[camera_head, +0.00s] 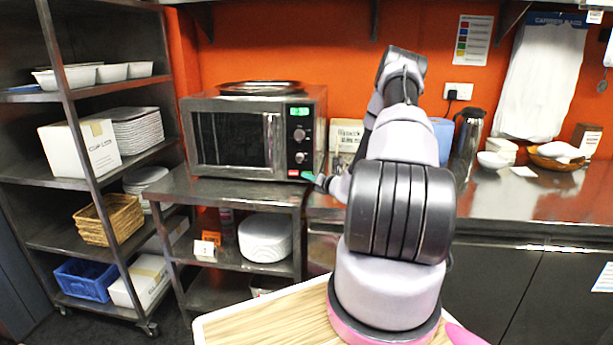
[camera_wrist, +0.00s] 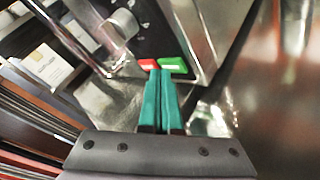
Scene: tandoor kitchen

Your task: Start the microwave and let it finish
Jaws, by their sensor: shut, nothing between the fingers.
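The microwave (camera_head: 228,140) is steel with a dark door that looks closed, and its small display (camera_head: 299,111) is lit green. Its control panel carries knobs, and one knob (camera_wrist: 123,22) shows in the wrist view. A red button (camera_wrist: 148,64) and a green button (camera_wrist: 174,64) sit side by side at the panel's lower edge. My gripper (camera_wrist: 164,74) has teal fingers closed together with nothing between them. The fingertips overlap the lower edge of the buttons, nearer the green one; I cannot tell whether they touch. In the head view my gripper (camera_head: 309,176) is at the microwave's lower right corner.
The microwave stands on a steel shelf unit (camera_head: 185,187), with a round tray (camera_head: 260,87) on top. A counter (camera_head: 520,205) to the right holds a steel flask (camera_head: 467,135) and bowls. A rack with dishes and baskets (camera_head: 107,219) stands at left.

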